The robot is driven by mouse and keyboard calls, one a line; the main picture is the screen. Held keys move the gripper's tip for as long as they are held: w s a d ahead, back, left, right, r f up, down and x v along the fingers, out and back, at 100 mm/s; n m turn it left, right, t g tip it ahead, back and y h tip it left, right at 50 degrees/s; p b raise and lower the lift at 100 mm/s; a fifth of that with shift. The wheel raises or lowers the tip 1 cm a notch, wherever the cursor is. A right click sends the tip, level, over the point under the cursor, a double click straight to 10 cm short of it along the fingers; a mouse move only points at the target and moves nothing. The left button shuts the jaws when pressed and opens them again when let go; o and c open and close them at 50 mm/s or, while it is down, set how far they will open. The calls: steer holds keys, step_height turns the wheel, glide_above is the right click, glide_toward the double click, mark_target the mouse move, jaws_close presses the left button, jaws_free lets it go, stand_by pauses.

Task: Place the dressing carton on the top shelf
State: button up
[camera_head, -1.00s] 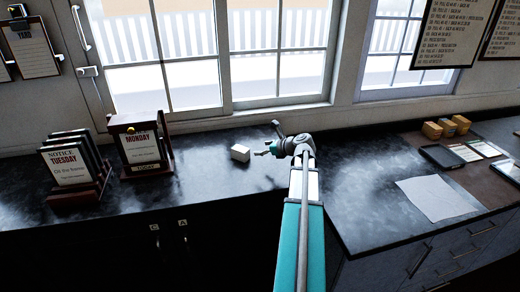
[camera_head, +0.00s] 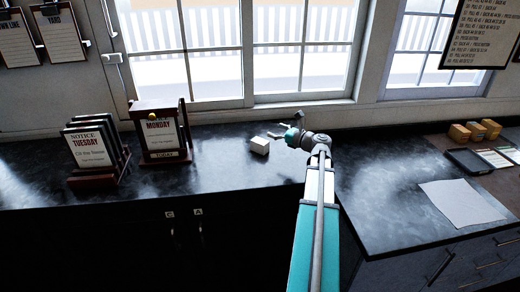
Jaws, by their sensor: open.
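A small white box (camera_head: 260,145), which may be the dressing carton, sits on the dark counter (camera_head: 228,180) under the window. No label can be read on it at this size. My gripper (camera_head: 275,134) is at the end of my teal and white arm, just right of and partly behind the box. Its fingers are spread and look empty. I cannot tell whether a finger touches the box. No top shelf shows in this view.
A rack of notice boards (camera_head: 92,151) and a Monday board in a wooden stand (camera_head: 162,135) stand on the counter to the left. A white sheet (camera_head: 458,203), a dark tablet (camera_head: 469,161) and several tan blocks (camera_head: 474,131) lie on the right. The counter around the box is clear.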

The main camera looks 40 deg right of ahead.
mark_target(267, 144)
stand_by(0.4)
step_height(267, 144, down, 8)
steer(key=b, duration=0.8)
steer(key=shift+f, duration=0.2)
steer(key=shift+w+a+r, duration=0.1)
steer(key=shift+w+r, duration=0.05)
steer(key=shift+w, duration=0.35)
steer(key=shift+w+a+r, duration=0.1)
steer(key=shift+w, duration=0.35)
steer(key=shift+w+a, duration=0.1)
steer(key=shift+w, duration=0.15)
steer(key=shift+x, duration=2.5)
